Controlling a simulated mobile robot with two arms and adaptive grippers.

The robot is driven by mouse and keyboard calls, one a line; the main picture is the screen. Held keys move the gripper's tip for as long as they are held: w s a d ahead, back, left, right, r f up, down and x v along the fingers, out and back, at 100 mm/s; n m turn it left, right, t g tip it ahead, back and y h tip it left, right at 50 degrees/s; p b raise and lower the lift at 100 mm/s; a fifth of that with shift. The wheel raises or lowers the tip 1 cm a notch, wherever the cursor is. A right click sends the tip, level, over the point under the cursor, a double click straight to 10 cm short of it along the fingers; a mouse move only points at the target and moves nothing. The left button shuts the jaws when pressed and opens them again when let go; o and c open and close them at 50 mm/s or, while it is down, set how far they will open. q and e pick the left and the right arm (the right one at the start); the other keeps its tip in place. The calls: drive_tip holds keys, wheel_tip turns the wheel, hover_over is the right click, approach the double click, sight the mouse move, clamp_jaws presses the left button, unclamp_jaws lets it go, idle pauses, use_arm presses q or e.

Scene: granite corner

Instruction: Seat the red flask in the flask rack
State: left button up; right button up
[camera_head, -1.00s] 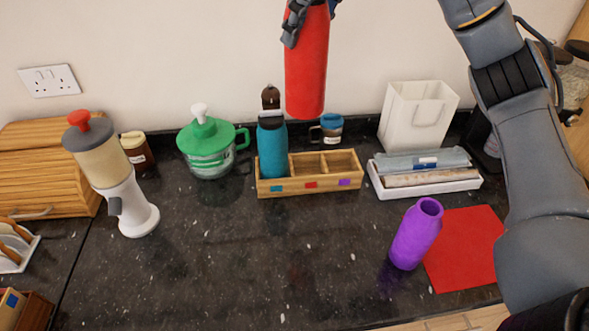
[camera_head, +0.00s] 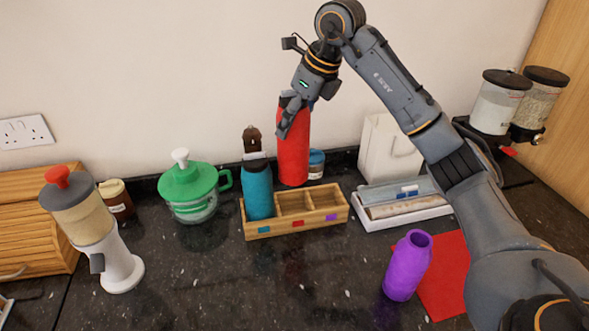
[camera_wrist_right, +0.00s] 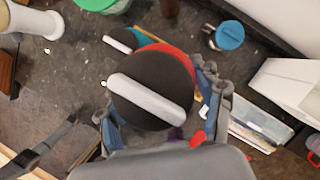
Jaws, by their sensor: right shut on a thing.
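The red flask (camera_head: 294,152) is upright in my right gripper (camera_head: 289,112), which is shut on its upper part. In the head view its lower end shows above the back of the flask rack (camera_head: 261,231), near the middle compartment; it looks held above the rack. The wooden rack has three compartments with blue, red and purple marks on its front. A blue flask (camera_head: 258,190) stands in the left compartment; the middle and right ones look empty. In the right wrist view the red flask's dark lid (camera_wrist_right: 152,88) with a pale bar hides most of the rack. My left gripper is not in view.
A purple flask (camera_head: 408,266) stands near a red mat (camera_head: 446,279) at front right. A green-lidded jug (camera_head: 190,188) stands left of the rack. A white tray (camera_head: 405,215) and white bag (camera_head: 389,150) stand to its right. The counter in front is clear.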

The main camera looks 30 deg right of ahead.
sight(295, 172)
wheel_tip(295, 172, down, 10)
drive_tip(key=shift+r+p, duration=0.2)
drive_tip(key=shift+p, duration=0.65)
wheel_tip(295, 172, down, 3)
drive_tip(key=shift+f+p, duration=0.1)
drive_tip(key=shift+p, duration=0.3)
drive_tip(key=shift+f, duration=0.3)
drive_tip(key=shift+f, duration=0.1)
drive_tip(key=o, duration=1.8)
drive_tip(key=shift+f, duration=0.1)
